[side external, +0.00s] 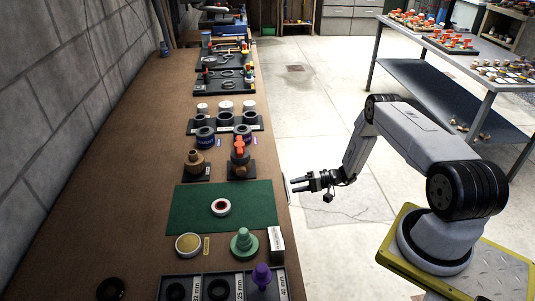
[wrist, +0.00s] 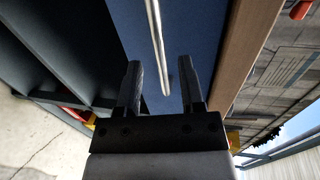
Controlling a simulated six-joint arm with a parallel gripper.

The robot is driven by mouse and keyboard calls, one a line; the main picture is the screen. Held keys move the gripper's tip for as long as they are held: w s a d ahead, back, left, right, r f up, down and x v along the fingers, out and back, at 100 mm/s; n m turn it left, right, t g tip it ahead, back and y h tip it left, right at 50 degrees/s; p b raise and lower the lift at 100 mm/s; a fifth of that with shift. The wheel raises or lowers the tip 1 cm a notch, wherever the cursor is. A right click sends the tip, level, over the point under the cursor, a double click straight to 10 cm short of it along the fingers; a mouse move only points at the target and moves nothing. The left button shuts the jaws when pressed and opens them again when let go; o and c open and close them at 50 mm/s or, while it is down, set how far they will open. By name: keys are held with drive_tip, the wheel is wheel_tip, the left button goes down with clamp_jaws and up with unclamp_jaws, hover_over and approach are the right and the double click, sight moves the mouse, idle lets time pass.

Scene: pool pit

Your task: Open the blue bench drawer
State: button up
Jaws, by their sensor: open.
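The blue drawer front (wrist: 187,32) fills the middle of the wrist view, under the bench's wooden edge (wrist: 248,45). A slim silver bar handle (wrist: 155,35) runs along it. My gripper (wrist: 159,64) is open, with one finger on each side of the handle's end. I see gaps between the handle and both fingers. In the side view my gripper (side external: 292,184) is at the bench's right edge, pointing at a pale handle (side external: 286,187) there. The drawer front is hidden in that view, and I cannot tell whether the drawer is fully shut.
The bench top (side external: 110,165) carries a green mat (side external: 185,210) with a ring, a purple knob (side external: 262,277), a green stepped part (side external: 244,243) and several fittings. Dark open shelving (wrist: 60,50) adjoins the drawer. A metal table (side external: 440,50) stands back right. The floor between is clear.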

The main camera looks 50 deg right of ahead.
sight(286, 186)
drive_tip(key=shift+x, duration=2.05)
clamp_jaws()
drive_tip(key=shift+r, duration=0.1)
